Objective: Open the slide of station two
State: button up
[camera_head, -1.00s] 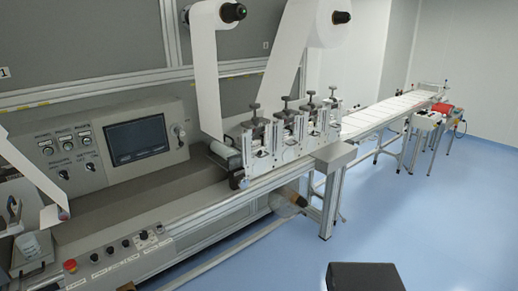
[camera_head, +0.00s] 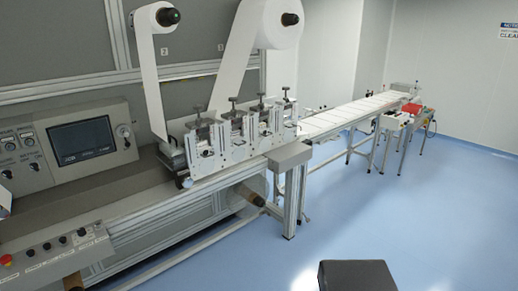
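The web converter (camera_head: 110,190) runs along the wall on the left. A row of several metal stations with knobs on top stands at its right end, and the nearest one (camera_head: 206,140) is at the left of the row. A small sign reading 2 (camera_head: 165,50) is on the grey back panel, near the white web coming off the left roll (camera_head: 158,16). I cannot tell which station is station two, or make out its slide or its position. My gripper is not in view.
A control panel with a dark screen (camera_head: 82,140) is at the left, with a button console (camera_head: 55,250) below. A metal support leg (camera_head: 290,205) stands under the machine's right end. A long conveyor (camera_head: 350,112) leads away. The blue floor (camera_head: 420,210) is clear at right.

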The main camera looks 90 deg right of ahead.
aim_at(240, 141)
jog(key=u, duration=0.75)
jog(key=k, duration=0.25)
jog(key=z, duration=2.8)
jog(key=i, duration=0.8)
jog(key=u, duration=0.05)
